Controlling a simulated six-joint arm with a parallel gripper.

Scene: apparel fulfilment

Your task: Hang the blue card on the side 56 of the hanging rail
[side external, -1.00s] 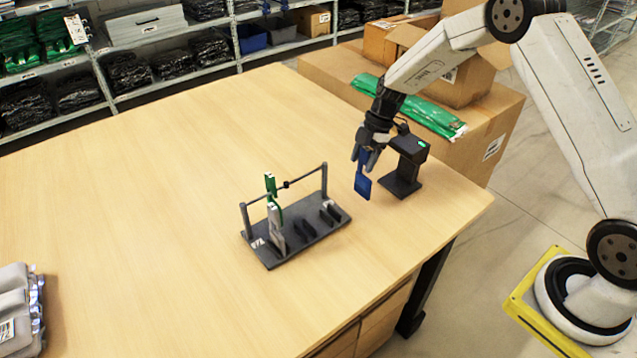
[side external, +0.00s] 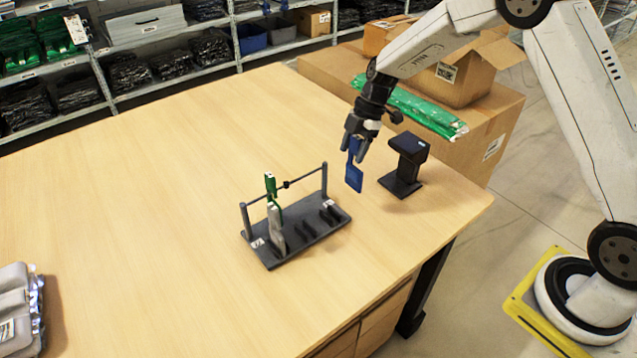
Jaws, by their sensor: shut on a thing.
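My gripper (side external: 356,150) is shut on the blue card (side external: 354,178), which hangs below the fingers above the table, right of the rail stand. The hanging rail (side external: 307,178) is a thin dark bar between two posts on a dark base (side external: 296,248). A green card (side external: 271,186) hangs on the left part of the rail, and a grey-white piece (side external: 274,222) stands in front of it. A small dark collar (side external: 286,184) sits near the middle of the rail. White labels lie at both ends of the base; their numbers are too small to read.
A black scanner-like stand (side external: 406,165) stands right of the blue card. Several dark slotted blocks (side external: 328,216) sit on the base's right part. Grey packages (side external: 18,312) lie at the table's left edge.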

